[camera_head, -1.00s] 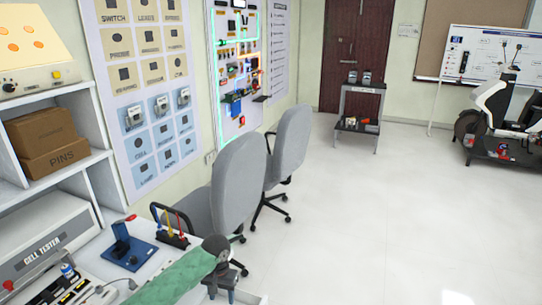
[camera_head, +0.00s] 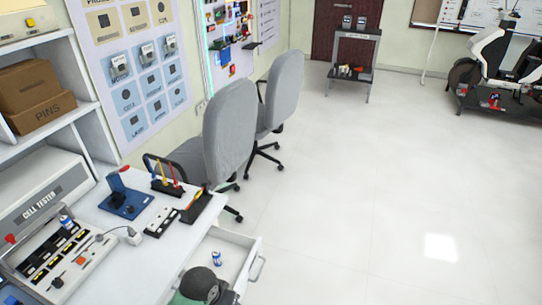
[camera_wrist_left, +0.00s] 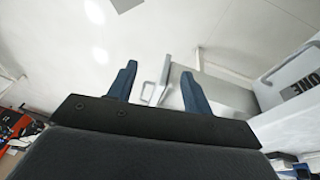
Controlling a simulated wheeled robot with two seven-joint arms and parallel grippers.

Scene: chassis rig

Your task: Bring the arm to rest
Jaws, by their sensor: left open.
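My left arm (camera_head: 200,289) shows at the bottom edge of the head view, a dark rounded wrist in front of the open drawer (camera_head: 250,246). Most of the arm is out of the frame, and its fingertips are not clear there. In the left wrist view, my left gripper (camera_wrist_left: 157,84) has its two blue fingers spread apart with nothing held between them. The drawer handle shows beyond the gap between the fingers. My right gripper is in neither view.
The drawer holds a small blue-and-white can (camera_head: 217,258). The white bench (camera_head: 112,268) carries a cell tester (camera_head: 43,200), a blue stand (camera_head: 124,203) and tool holders. Grey chairs (camera_head: 229,130) stand behind it. The floor (camera_head: 370,200) to the right is clear.

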